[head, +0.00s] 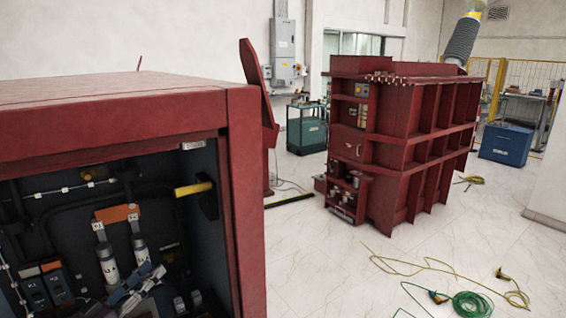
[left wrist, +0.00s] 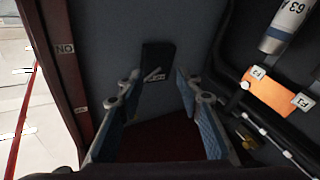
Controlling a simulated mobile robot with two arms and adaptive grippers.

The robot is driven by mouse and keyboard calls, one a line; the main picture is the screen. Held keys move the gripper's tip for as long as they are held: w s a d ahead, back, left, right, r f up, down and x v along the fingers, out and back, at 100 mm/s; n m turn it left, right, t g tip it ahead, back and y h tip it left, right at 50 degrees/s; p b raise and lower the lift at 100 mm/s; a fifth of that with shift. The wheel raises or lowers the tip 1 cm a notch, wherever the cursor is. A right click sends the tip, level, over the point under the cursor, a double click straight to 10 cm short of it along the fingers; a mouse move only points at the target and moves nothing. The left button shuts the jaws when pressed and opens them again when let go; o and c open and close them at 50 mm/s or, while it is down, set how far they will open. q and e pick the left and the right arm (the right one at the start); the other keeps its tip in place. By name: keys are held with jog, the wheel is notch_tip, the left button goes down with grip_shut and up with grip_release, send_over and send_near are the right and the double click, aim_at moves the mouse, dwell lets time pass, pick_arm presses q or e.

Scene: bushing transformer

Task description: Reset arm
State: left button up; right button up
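My left gripper (head: 138,285) is inside the open front of the red cabinet (head: 110,100), low in the head view, partly cut by dark parts. In the left wrist view its two blue-padded fingers (left wrist: 158,120) stand wide apart with nothing between the pads. Beyond them is the dark inner wall with a black labelled block (left wrist: 157,62). My right gripper is in neither view.
Inside the cabinet are a yellow handle (head: 194,188), an orange block (head: 117,213) above two pale cylinders (head: 108,265), and cables. The cabinet's right post (head: 246,200) borders the opening. A red transformer (head: 400,150) and a green hose (head: 470,304) lie beyond on open floor.

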pick_arm(q)
jog(key=s+d+f+n+g+y, duration=0.1)
jog(key=s+d+f+g+y, duration=0.1)
jog(key=s+d+f+y, duration=0.3)
jog(key=s+d+f+g, duration=0.1)
jog(key=s+f+g, duration=0.15)
jog(key=f, duration=0.35)
jog(key=s+d+f+n+g+y, duration=0.1)
jog(key=s+d+f+y, duration=0.25)
jog(key=f, duration=0.25)
jog(key=s+d+f+m+g, duration=0.15)
jog(key=s+g, duration=0.35)
jog(key=s, duration=0.8)
jog(key=s+d+f+g, duration=0.2)
jog(key=s+f+g, duration=0.15)
jog(key=s, duration=1.05)
notch_tip(320, 180, down, 30)
jog(key=s+g+b, duration=0.2)
jog(key=b, duration=0.3)
jog(key=s+a+f+g+b, duration=0.1)
jog(key=s+a+f+b, duration=0.2)
jog(key=s+f, duration=1.4)
notch_tip(320, 180, down, 4)
jog(key=shift+r+m+b, duration=0.2)
jog(key=shift+m+b, duration=0.1)
jog(key=shift+m, duration=0.05)
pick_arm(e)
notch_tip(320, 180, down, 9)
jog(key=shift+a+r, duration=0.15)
